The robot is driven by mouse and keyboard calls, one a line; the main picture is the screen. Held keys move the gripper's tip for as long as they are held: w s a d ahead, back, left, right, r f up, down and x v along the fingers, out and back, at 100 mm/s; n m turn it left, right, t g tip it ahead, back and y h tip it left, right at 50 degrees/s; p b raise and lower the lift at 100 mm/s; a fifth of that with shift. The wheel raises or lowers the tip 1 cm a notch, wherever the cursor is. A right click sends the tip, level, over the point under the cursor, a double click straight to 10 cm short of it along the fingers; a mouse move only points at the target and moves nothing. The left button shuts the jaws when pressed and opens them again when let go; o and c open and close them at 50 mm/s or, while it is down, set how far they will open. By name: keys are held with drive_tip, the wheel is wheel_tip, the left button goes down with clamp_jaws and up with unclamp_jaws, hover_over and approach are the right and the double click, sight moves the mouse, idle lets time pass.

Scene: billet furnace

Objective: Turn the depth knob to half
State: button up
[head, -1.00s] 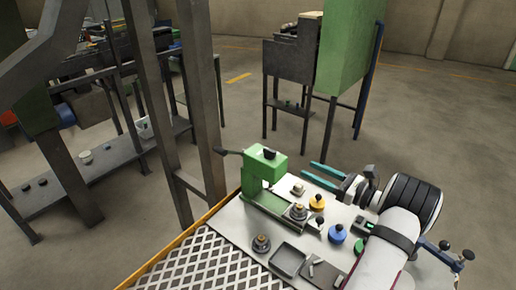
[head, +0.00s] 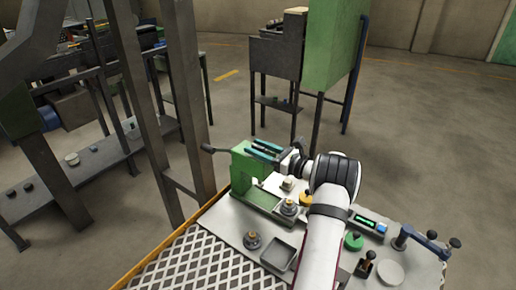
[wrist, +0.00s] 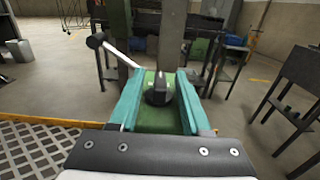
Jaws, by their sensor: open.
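The depth knob (wrist: 158,90) is black and sits on top of the green machine (head: 243,173) at the back of the bench. In the wrist view it has a pale mark on it and stands between my gripper's teal fingers (wrist: 161,78), with a gap on each side. My gripper (head: 251,148) is open and empty above the machine's top in the head view. There the fingers hide the knob. I cannot tell the fingers' exact height against the knob.
A lever with a dark grip (head: 209,149) sticks out left of the machine. A dark tray (head: 279,254), a brass-topped piece (head: 252,240), a green knob (head: 353,241) and a display box (head: 365,220) are on the bench. A steel post (head: 188,100) stands behind.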

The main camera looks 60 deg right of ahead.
clamp_jaws()
drive_tip(key=shift+m+h, duration=0.3)
drive_tip(key=shift+h, duration=0.2)
drive_tip(key=m+g+h, duration=0.1)
drive_tip(key=m+h, duration=0.1)
drive_tip(key=h, duration=0.2)
drive_tip(key=m+g+h, duration=0.1)
drive_tip(key=m+h, duration=0.2)
drive_tip(key=shift+a+h, duration=0.1)
drive_tip(key=shift+h, duration=0.3)
drive_tip(key=shift+m+g+h, duration=2.3)
drive_tip(key=shift+h, duration=0.3)
drive_tip(key=shift+g, duration=0.3)
unclamp_jaws()
drive_tip(key=v, duration=1.1)
drive_tip(key=shift+s+a+f, duration=0.15)
drive_tip(key=shift+s+a, duration=0.1)
drive_tip(key=shift+a, duration=0.1)
